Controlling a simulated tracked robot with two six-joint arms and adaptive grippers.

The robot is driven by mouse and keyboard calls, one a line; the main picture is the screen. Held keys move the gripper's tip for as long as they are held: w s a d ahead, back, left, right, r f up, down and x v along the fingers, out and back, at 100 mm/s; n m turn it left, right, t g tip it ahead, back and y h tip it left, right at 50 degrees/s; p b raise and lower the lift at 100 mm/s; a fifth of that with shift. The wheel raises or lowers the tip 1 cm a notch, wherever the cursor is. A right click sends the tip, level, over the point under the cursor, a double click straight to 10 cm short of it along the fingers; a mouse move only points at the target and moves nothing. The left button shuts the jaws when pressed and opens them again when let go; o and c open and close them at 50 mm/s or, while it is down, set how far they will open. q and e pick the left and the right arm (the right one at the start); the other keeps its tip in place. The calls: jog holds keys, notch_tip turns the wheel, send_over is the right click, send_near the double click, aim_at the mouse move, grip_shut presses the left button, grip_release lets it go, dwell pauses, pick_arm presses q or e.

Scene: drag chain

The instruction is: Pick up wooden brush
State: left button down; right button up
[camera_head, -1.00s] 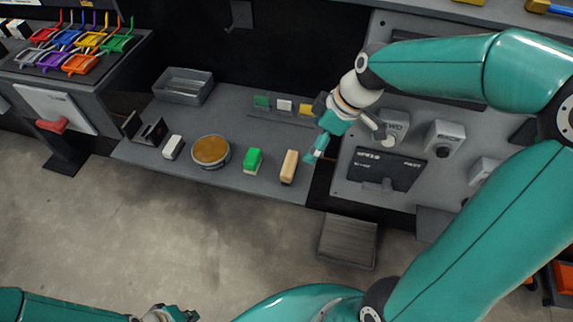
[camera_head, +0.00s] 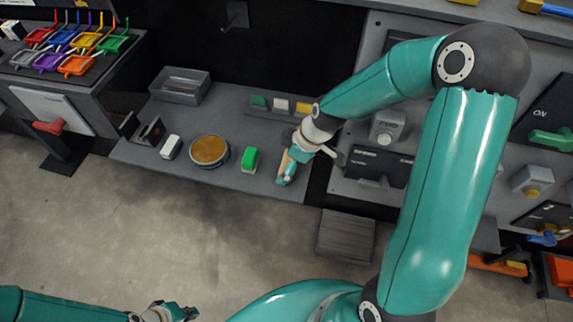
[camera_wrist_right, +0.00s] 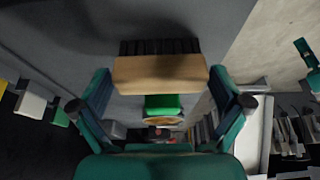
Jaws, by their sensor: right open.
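The wooden brush (camera_wrist_right: 160,75) lies between the two spread fingers of my right gripper (camera_wrist_right: 158,82) in the right wrist view, with gaps on both sides. Its dark bristles (camera_wrist_right: 160,47) show beyond the tan block. In the head view my right gripper (camera_head: 287,172) is over the wooden brush (camera_head: 282,163) at the right front of the grey bench and hides most of it. It is open and holds nothing. My left gripper (camera_head: 172,312) is at the bottom edge, low and far from the bench; its jaws are too small and cut off to judge.
A green brush (camera_head: 250,159), a round tan-topped container (camera_head: 209,150) and a white brush (camera_head: 171,147) stand in a row to the left on the bench (camera_head: 225,120). A grey tray (camera_head: 181,86) is behind them. A control panel (camera_head: 345,180) stands close on the right.

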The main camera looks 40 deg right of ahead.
aim_at(287, 162)
jog(key=c, duration=0.9)
jog(key=shift+r, duration=0.1)
notch_tip(287, 162, up, 20)
dwell(0.3)
